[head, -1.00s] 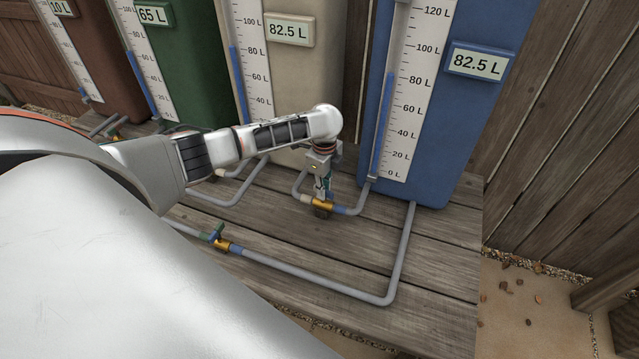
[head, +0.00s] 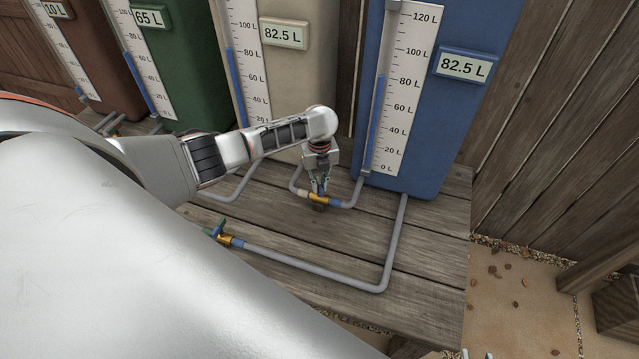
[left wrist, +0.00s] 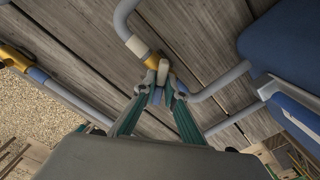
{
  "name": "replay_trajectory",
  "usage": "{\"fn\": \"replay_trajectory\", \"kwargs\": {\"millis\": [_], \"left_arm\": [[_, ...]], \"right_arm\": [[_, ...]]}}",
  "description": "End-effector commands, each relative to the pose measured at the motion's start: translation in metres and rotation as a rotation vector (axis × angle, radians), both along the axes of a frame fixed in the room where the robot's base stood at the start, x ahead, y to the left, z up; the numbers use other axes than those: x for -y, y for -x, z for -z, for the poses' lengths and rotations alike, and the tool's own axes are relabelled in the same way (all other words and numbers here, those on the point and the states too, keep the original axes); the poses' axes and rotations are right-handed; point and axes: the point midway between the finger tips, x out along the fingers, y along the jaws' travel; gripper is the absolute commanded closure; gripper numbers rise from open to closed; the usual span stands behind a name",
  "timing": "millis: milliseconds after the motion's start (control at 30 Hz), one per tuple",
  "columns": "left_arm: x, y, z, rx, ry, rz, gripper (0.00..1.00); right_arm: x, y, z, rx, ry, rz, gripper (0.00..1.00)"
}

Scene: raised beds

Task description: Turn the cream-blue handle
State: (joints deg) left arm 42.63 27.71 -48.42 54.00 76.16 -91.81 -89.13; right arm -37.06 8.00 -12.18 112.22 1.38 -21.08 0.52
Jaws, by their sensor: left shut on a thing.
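The cream-blue handle (left wrist: 163,72) shows its pale end between my left fingers in the left wrist view. It sits on a brass valve (head: 318,199) in the pipe between the cream tank (head: 300,75) and the blue tank (head: 440,120). My left gripper (head: 320,188) reaches down over this valve from above, and its fingers mostly hide the handle in the head view. In the left wrist view my left gripper (left wrist: 161,92) is shut on the handle, one finger on each side.
A second brass valve with a green-blue handle (head: 217,229) sits on the front pipe (head: 310,273), left of my gripper. A green tank (head: 185,80) and a brown tank stand farther left. Cream and blue displays both read 82.5 L. Plank deck (head: 420,270) ends at the right.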

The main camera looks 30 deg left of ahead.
Motion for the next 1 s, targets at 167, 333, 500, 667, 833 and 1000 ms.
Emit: {"fn": "replay_trajectory", "kwargs": {"millis": [167,333,500,667,833,1000], "left_arm": [[0.0012,0.0021,0.0022,-0.004,0.002,0.166,1.00],[0.0012,0.0019,0.0022,-0.003,0.002,0.310,1.00],[0.0012,0.0018,0.0021,-0.003,0.002,0.428,1.00],[0.0012,0.0019,0.0020,-0.004,0.002,0.509,1.00],[0.0012,0.0020,0.0019,-0.004,0.003,0.560,1.00],[0.0012,0.0021,0.0018,-0.004,0.003,0.582,1.00]], "right_arm": [[0.0003,0.0012,0.0018,-0.003,0.001,0.000,0.72],[0.0003,0.0012,0.0028,-0.003,0.001,0.000,0.72],[0.0002,0.0005,0.0026,0.000,0.000,0.000,0.72],[0.0000,-0.0004,0.0014,0.004,-0.001,0.000,0.72],[-0.0002,-0.0005,0.0016,0.005,-0.002,0.001,0.72],[-0.0002,-0.0004,0.0019,0.004,-0.002,0.000,0.72]]}}
